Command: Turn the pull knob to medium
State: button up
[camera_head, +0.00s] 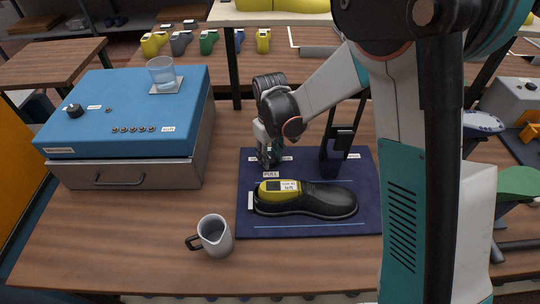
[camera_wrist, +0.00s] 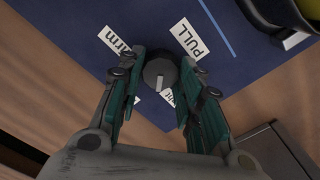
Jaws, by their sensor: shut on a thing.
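The pull knob (camera_wrist: 160,73) is a dark round knob with a light pointer bar, set on the dark blue mat (camera_wrist: 85,40). In the wrist view it sits between the two green fingers of my gripper (camera_wrist: 158,80), which are shut on it. In the head view my gripper (camera_head: 268,160) points down at the mat's back left corner and hides the knob. The knob's exact setting is hard to tell.
A black shoe (camera_head: 325,199) with a yellow last (camera_head: 270,190) lies on the mat near a black stand (camera_head: 333,155). A grey mug (camera_head: 214,236) stands left of the mat. A blue-topped box (camera_head: 120,85) carries a glass of water (camera_head: 161,73).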

aim_at(271, 158)
jog(key=m, duration=0.4)
jog(key=shift+m, duration=0.3)
jog(key=shift+m+b, duration=0.35)
jog(key=shift+m, duration=1.35)
jog(key=o, duration=1.1)
jog(key=shift+c, duration=0.2)
jog(key=shift+r, duration=0.1)
notch_tip(271, 158, up, 12)
